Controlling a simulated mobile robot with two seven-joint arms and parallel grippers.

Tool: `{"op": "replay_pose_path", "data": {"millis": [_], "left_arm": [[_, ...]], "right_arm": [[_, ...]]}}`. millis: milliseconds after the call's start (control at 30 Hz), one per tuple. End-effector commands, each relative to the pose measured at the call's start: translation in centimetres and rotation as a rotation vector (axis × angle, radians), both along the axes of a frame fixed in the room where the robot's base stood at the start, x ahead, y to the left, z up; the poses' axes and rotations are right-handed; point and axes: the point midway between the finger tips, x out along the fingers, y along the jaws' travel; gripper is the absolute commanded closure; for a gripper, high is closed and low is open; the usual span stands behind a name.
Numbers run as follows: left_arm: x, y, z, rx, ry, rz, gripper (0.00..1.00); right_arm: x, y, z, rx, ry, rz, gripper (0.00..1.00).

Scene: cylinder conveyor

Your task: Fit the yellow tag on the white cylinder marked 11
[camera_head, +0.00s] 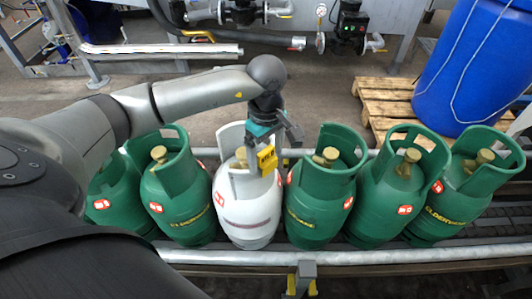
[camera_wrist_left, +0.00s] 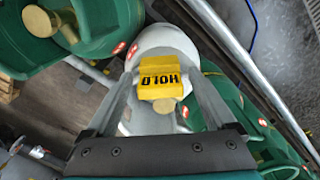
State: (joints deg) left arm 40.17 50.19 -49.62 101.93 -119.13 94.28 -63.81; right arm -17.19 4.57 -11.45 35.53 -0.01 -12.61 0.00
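The white cylinder (camera_head: 248,208) stands upright in the row, with a brass valve (camera_head: 241,154) inside its collar. The yellow tag (camera_head: 267,159) shows in front of the right part of that collar. In the left wrist view the tag (camera_wrist_left: 160,75) bears the word HOLD and sits between my two fingers, with the brass valve (camera_wrist_left: 164,105) just behind it. My left gripper (camera_wrist_left: 162,80) appears shut on the tag by its sides. Whether the tag touches the valve or collar I cannot tell. The number on the white cylinder is not readable. My right gripper is not in view.
Green cylinders stand close on both sides, one to the left (camera_head: 178,195) and one to the right (camera_head: 318,205). A metal rail (camera_head: 380,257) runs along the front. A blue drum (camera_head: 470,65) on a wooden pallet (camera_head: 385,100) and pipework (camera_head: 240,15) are behind.

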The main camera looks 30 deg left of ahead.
Motion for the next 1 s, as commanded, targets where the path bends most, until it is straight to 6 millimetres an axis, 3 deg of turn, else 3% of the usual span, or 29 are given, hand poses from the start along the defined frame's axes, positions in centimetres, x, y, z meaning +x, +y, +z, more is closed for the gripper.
{"op": "replay_pose_path", "data": {"millis": [467, 700, 1000], "left_arm": [[0.0, 0.0, 0.0, -0.001, 0.001, 0.000, 0.04], [0.1, 0.0, 5.5, 0.001, -0.006, -0.001, 0.04], [0.1, 0.0, 12.3, 0.000, -0.003, 0.000, 0.04]], "right_arm": [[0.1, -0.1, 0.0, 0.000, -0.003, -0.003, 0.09], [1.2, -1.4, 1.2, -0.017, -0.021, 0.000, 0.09], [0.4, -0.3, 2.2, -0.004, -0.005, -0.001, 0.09]]}}
